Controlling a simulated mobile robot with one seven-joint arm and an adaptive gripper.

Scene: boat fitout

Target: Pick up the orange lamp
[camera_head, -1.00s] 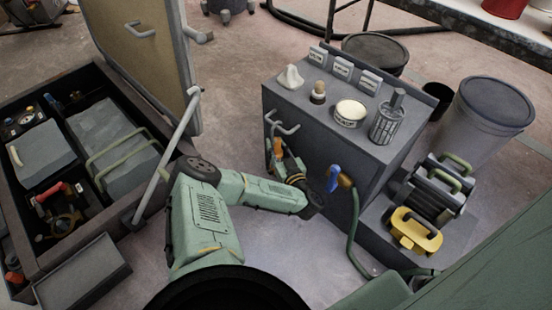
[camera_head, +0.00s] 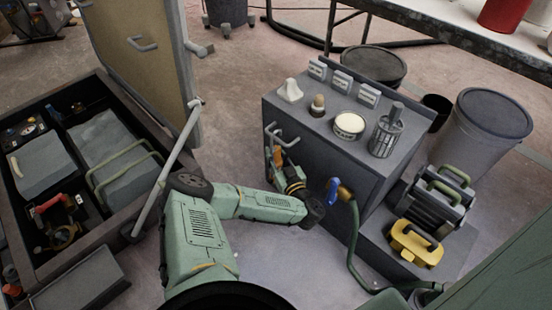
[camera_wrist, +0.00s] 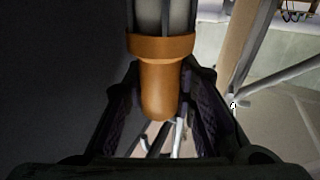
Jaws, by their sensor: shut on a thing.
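The orange lamp shows in the wrist view as an orange handle (camera_wrist: 160,88) with a collar and a grey barred part above it. The handle lies between the two dark fingers of my gripper (camera_wrist: 157,108), which is shut on it. In the head view a small orange part of the lamp (camera_head: 277,156) shows by the hook on the side of the dark grey cabinet (camera_head: 340,165). My gripper (camera_head: 281,163) is there too, close to the cabinet side. Most of the lamp is hidden in that view, and I cannot tell whether it still touches the hook.
A blue-handled valve with a green hose (camera_head: 336,190) sticks out of the cabinet to the right of my gripper. A tin (camera_head: 349,126) and a wire-caged item (camera_head: 387,133) stand on the cabinet top. An open tool chest (camera_head: 115,220) is at left.

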